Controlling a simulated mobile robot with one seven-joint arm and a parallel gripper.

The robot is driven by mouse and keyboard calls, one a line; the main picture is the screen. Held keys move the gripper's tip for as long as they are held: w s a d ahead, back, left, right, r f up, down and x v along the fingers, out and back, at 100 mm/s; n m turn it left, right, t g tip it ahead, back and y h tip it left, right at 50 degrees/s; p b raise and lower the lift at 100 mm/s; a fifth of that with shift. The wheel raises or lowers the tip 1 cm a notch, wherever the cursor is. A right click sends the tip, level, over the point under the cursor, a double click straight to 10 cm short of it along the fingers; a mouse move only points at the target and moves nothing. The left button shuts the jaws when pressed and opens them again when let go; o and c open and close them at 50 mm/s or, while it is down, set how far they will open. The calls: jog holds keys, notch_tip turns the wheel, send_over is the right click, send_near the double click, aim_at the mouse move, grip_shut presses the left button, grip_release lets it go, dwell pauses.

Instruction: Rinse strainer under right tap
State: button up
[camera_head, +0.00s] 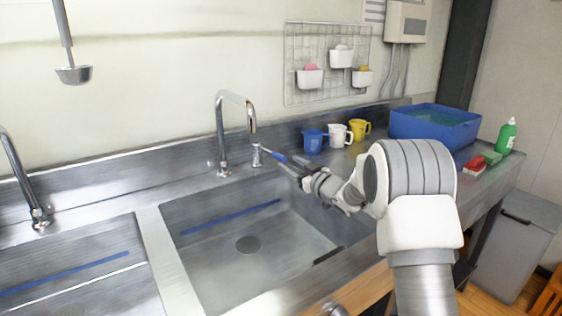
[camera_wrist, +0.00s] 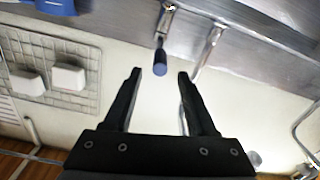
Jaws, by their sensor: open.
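The right tap (camera_head: 221,130) is a tall chrome spout behind the right sink basin (camera_head: 205,270); no water shows from it. My gripper (camera_head: 290,165) is at this lever.
Blue, white and yellow mugs (camera_head: 337,136) stand on the counter right of the lever. Beyond are a blue tub (camera_head: 436,128), a green bottle (camera_head: 506,138) and a red brush (camera_head: 474,165). A wire rack (camera_head: 305,50) holds white cups on the wall. A left tap (camera_head: 18,175) stands at far left.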

aim_at(281, 158)
jog(key=shift+b+x, duration=0.3)
jog(key=shift+x, duration=2.6)
jog(key=shift+c, duration=0.2)
grip_shut()
